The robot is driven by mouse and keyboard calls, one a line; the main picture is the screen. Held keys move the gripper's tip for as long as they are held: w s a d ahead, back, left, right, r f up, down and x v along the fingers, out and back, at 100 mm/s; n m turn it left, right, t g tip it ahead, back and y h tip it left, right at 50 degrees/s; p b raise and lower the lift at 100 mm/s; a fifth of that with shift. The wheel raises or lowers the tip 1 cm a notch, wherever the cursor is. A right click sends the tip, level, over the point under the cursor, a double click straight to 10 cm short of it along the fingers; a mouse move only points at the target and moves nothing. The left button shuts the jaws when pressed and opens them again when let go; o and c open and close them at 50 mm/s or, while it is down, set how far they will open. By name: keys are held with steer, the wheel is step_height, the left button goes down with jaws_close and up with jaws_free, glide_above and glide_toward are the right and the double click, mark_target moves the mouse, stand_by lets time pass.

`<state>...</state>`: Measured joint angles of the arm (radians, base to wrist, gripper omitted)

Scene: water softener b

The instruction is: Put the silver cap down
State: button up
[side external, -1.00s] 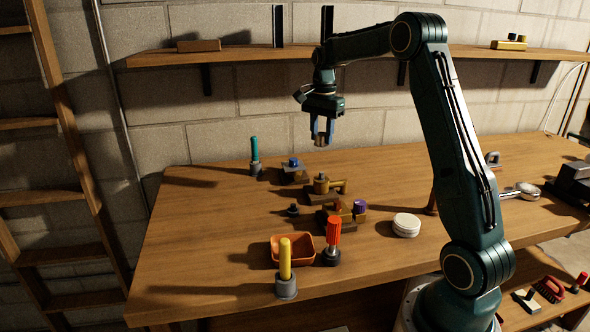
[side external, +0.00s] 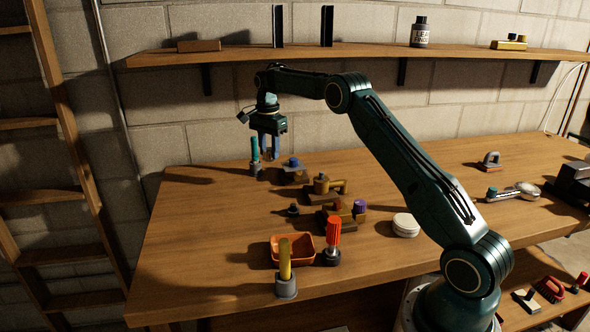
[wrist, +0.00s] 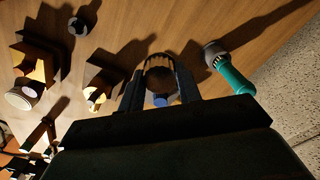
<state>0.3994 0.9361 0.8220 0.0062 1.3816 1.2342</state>
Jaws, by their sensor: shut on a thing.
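My gripper (side external: 268,154) hangs over the back left of the workbench, fingers down. It also shows in the wrist view (wrist: 160,80), shut on the silver cap (wrist: 159,62), a short ridged ring held between the fingertips. In the side view the cap is small and mostly hidden by the fingers. A blue-topped fitting (side external: 294,163) stands on the bench just right of the gripper; its blue part (wrist: 161,99) shows between the fingers in the wrist view. A teal-handled tool (side external: 255,149) stands upright in a grey holder just left of the gripper.
Brass valve pieces (side external: 323,185) stand on dark blocks in front. An orange tray (side external: 275,249), a red-handled tool (side external: 333,235), a yellow-handled tool (side external: 285,260) and a white round lid (side external: 405,224) are nearer. The left part of the bench (side external: 195,225) is clear. A shelf (side external: 230,56) runs behind.

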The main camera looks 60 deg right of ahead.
steer(key=shift+w+a+f, duration=0.15)
steer(key=shift+w, duration=0.05)
glide_above(269, 188)
steer(key=shift+f, duration=2.5)
steer(key=shift+f, duration=0.1)
steer(key=shift+f, duration=2.4)
steer(key=shift+s+f, duration=0.1)
steer(key=shift+f, duration=0.05)
steer(key=o, duration=1.2)
steer(key=shift+c, duration=0.2)
